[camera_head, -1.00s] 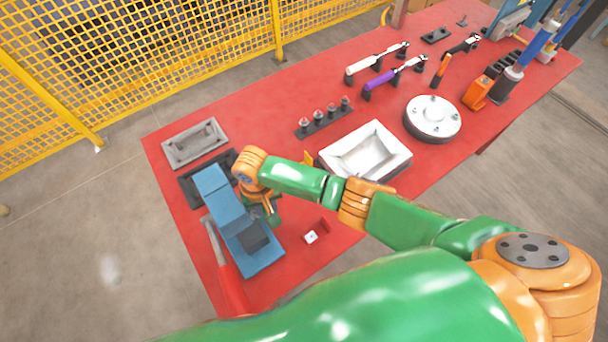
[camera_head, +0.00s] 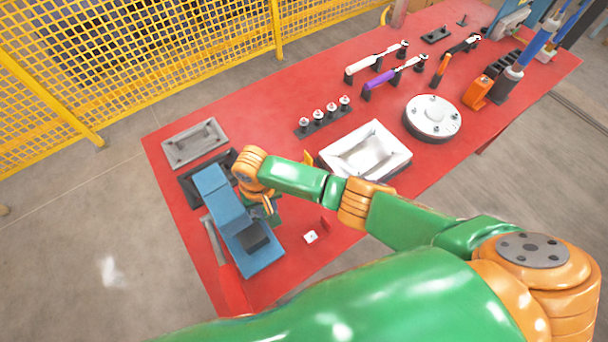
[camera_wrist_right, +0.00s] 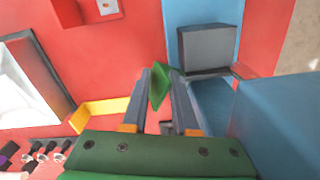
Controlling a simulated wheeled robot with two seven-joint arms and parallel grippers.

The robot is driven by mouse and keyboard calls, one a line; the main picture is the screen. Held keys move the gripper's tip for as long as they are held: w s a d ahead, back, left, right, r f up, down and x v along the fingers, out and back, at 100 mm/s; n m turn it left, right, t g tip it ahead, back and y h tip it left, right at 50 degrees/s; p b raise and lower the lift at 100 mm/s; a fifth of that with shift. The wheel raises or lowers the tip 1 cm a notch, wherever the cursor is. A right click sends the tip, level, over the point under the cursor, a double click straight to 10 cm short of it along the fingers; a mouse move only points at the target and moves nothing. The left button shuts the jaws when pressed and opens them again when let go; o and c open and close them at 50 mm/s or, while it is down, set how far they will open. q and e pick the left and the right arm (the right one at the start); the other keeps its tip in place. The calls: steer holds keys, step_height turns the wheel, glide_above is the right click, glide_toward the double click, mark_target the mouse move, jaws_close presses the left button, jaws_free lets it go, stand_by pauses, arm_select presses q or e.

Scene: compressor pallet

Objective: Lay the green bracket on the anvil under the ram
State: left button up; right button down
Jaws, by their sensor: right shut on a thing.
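The blue press (camera_head: 222,199) stands at the table's near left, with a dark grey block (camera_head: 255,238), apparently the anvil, on its base. The block (camera_wrist_right: 208,50) also shows in the right wrist view, ahead and to the right of the fingertips. My right gripper (camera_wrist_right: 166,82) is shut on the green bracket (camera_wrist_right: 158,88), which is held tilted between the fingertips beside the press. In the head view my right gripper (camera_head: 270,208) is close to the press's right side, largely hidden by its own wrist. The ram cannot be made out. My left gripper is not in view.
A yellow part (camera_wrist_right: 100,110) is near the fingers. A grey tray (camera_head: 195,143) lies behind the press.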

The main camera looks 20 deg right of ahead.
steer(key=c, duration=1.1)
jaws_free()
steer(key=shift+s+a+r, duration=0.15)
steer(key=shift+s+a, duration=0.05)
steer(key=shift+a, duration=0.4)
steer(key=o, duration=0.3)
steer(key=shift+d, duration=0.15)
steer(key=shift+o, duration=1)
steer(key=shift+w+r, duration=0.15)
steer(key=shift+r, duration=0.1)
steer(key=r, duration=0.6)
steer(key=shift+d+b, duration=0.25)
steer(key=shift+b, duration=0.15)
steer(key=shift+r, duration=0.25)
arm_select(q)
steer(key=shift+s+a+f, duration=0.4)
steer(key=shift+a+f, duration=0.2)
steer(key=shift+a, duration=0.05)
arm_select(e)
steer(key=shift+d+f, duration=0.1)
steer(key=shift+d, duration=0.1)
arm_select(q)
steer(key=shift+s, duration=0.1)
